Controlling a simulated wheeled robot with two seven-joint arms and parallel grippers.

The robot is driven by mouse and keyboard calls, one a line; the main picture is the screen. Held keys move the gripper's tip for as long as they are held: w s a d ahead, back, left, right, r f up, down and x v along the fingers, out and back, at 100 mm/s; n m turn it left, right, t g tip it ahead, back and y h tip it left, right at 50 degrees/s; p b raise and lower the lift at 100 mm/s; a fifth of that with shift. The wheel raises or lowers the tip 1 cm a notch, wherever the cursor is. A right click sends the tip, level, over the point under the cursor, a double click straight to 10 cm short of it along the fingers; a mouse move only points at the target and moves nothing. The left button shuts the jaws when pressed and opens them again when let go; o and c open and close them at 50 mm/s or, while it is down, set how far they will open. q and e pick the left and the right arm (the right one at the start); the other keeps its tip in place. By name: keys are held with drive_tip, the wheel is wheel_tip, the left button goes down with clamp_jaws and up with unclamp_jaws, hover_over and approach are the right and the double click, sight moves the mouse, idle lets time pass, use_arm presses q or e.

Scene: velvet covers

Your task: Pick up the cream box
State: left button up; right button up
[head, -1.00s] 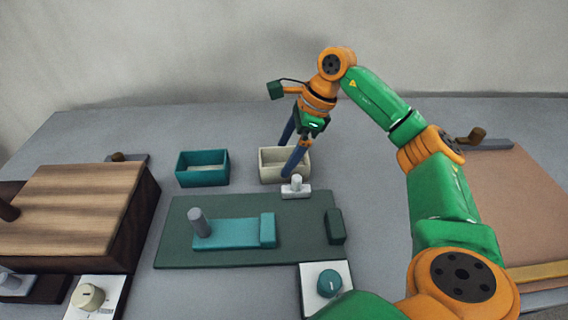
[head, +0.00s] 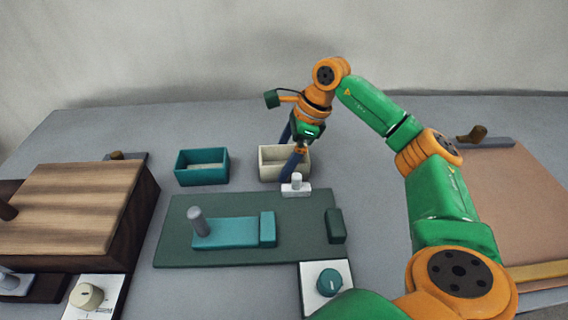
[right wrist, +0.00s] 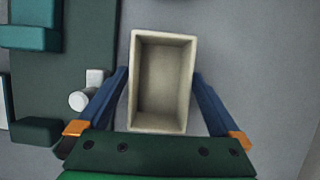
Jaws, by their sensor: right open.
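The cream box (head: 271,165) is an open-topped, empty rectangular box on the grey table, to the right of the teal box. In the right wrist view the cream box (right wrist: 161,84) lies between the two blue fingers. My right gripper (head: 290,160) is open at the cream box, with one finger in front of it and the other behind. The right wrist view shows the open gripper (right wrist: 162,95) with a finger along each long side of the box. Contact cannot be told. My left gripper is not in view.
A teal open box (head: 203,168) stands to the left. A dark green board (head: 175,245) with a teal slider (head: 232,234) and a small white knobbed block (head: 296,188) is just in front. A wooden box (head: 72,210) is at left, a pinkish panel (head: 510,205) at right.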

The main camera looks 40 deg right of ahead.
drive_tip(key=c, duration=1.2)
